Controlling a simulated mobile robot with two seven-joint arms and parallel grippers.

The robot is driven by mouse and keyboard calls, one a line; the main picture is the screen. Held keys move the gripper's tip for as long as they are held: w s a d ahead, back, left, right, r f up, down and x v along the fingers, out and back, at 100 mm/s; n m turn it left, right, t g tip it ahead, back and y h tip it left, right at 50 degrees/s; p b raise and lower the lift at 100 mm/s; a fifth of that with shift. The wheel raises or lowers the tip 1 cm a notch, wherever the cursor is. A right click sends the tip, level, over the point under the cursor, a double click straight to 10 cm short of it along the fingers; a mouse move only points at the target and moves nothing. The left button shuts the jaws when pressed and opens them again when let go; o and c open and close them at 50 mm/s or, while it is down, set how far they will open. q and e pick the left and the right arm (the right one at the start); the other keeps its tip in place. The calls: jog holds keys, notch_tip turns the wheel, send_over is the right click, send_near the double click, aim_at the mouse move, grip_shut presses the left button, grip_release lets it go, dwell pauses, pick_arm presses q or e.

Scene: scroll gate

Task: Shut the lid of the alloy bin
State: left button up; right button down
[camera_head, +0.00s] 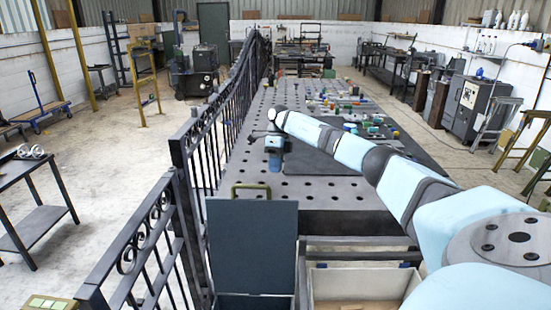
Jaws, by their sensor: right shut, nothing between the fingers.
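A dark blue-grey lid (252,248) stands upright, open, at the front end of the work table. A green handle (250,187) sits along its top edge. The bin (255,302) below it shows only as a strip at the picture's bottom edge. My right arm reaches in from the lower right across the table. My right gripper (258,133) is small and far off, shut and empty, beyond the lid and clear of it. My left gripper is not in view.
A pale open-topped box (365,284) stands right of the lidded bin. A black scrollwork gate and railing (142,240) run along the left.

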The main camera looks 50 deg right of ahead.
jog(key=s+a+f+p, duration=0.1)
jog(key=s+a+f, duration=0.2)
jog(key=a+f, duration=0.1)
jog(key=shift+a+p, duration=0.4)
jog(key=shift+a, duration=0.3)
jog(key=shift+a+r, duration=0.1)
